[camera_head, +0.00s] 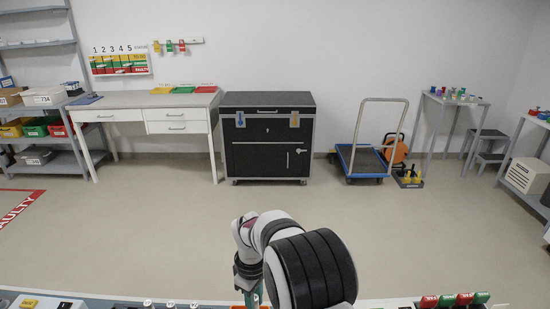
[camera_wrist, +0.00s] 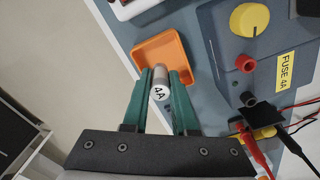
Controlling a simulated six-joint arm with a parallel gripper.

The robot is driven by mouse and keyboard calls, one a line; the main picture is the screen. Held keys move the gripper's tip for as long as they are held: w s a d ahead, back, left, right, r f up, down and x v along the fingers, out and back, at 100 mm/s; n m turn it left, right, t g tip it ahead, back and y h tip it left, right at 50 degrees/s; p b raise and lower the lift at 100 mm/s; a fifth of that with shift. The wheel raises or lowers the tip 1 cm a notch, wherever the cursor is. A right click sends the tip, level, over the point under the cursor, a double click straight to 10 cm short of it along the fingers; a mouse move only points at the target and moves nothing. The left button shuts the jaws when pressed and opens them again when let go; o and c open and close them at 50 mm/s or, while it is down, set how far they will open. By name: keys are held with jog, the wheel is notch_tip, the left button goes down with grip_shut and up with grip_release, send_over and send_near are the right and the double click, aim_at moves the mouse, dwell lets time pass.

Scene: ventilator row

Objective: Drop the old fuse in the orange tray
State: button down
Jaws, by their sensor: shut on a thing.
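My gripper (camera_wrist: 161,77) is shut on a small grey cylindrical fuse with a white end marked 4A (camera_wrist: 159,92). The fuse is between the two green fingers, its marked end facing the wrist camera. The orange tray (camera_wrist: 150,49) lies behind the fingers in the wrist view, on the blue-grey bench surface. The fuse and fingertips overlap the tray's lower part in that view; their height above it cannot be told. In the head view my arm hides most of the gripper, and I cannot make out the fuse there.
A blue-grey box with a yellow knob (camera_wrist: 249,19) and a label FUSE 4A (camera_wrist: 284,72) stands right of the tray. Red and black leads (camera_wrist: 256,150) run beside it. A black cabinet (camera_head: 268,137) and a white desk (camera_head: 148,101) stand across the open floor.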

aim_at(256, 299)
notch_tip(256, 299, down, 6)
jog(key=shift+r, duration=0.1)
jog(key=c, duration=0.6)
grip_release()
notch_tip(256, 299, up, 16)
jog(key=shift+f, duration=0.1)
jog(key=shift+s+d+r, duration=0.15)
jog(key=shift+r, duration=0.05)
jog(key=s+d+r+m, duration=0.2)
jog(key=s+d+m, duration=0.15)
jog(key=s, duration=0.35)
jog(key=s+d+r+m+y, duration=0.1)
jog(key=s+d+r+m, duration=0.15)
jog(key=s+m, duration=0.3)
jog(key=s+d+r+m, duration=0.1)
jog(key=s+d+m, duration=0.25)
jog(key=s, duration=0.45)
jog(key=s+f+m, duration=0.1)
jog(key=s, duration=0.2)
jog(key=s+d+m, duration=0.1)
jog(key=s+m, duration=0.1)
jog(key=s, duration=0.1)
jog(key=s+f+m, duration=0.1)
jog(key=s+m, duration=0.1)
jog(key=s, duration=0.1)
jog(key=shift+d+f+y, duration=0.25)
jog(key=shift+f+y, duration=0.1)
jog(key=shift+y, duration=0.05)
